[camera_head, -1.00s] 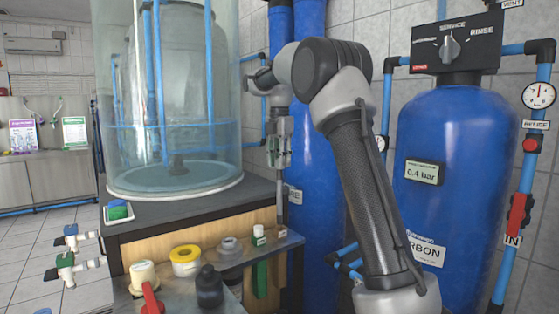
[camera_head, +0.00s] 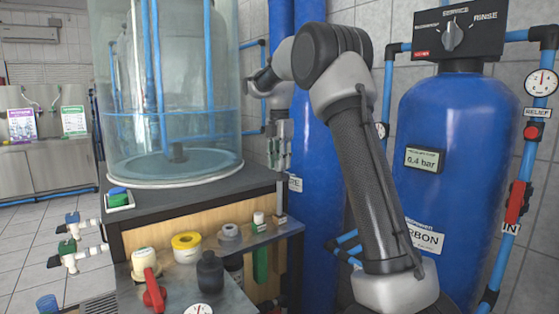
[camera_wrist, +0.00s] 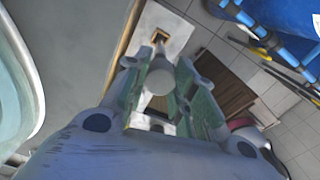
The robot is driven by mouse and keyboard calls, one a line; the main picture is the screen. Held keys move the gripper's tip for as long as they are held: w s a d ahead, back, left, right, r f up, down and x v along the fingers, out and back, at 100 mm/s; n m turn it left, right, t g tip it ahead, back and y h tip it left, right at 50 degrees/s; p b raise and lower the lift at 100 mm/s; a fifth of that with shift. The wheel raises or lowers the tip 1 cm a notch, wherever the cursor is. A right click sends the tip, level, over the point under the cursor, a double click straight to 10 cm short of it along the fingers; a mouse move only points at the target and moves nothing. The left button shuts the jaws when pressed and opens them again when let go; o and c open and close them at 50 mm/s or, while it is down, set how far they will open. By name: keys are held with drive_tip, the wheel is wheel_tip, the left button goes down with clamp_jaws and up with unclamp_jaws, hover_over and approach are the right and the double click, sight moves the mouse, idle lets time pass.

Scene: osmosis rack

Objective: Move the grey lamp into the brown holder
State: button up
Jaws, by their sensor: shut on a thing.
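My gripper (camera_head: 278,158) is shut on the grey lamp (camera_head: 281,195), a thin upright rod over the right end of the dark side shelf. In the wrist view, the lamp's round pale end (camera_wrist: 159,81) sits between the green-padded fingers (camera_wrist: 165,98). The brown holder (camera_wrist: 160,36) shows there as a small brown-edged square opening in a pale plate. The lamp's far end lines up with this opening; I cannot tell whether it is inside. In the head view I cannot make out the holder clearly.
The large clear tank (camera_head: 175,181) is at left, and a blue tank (camera_head: 455,180) at right.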

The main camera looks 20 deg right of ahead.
sight(280, 184)
drive_tip(key=shift+f, duration=3.25)
drive_tip(key=shift+f, duration=3.5)
drive_tip(key=shift+f, duration=0.35)
drive_tip(key=shift+f, duration=1.05)
drive_tip(key=o, duration=1.2)
drive_tip(key=shift+o, duration=0.2)
drive_tip(key=shift+r, duration=0.1)
drive_tip(key=shift+r, duration=4)
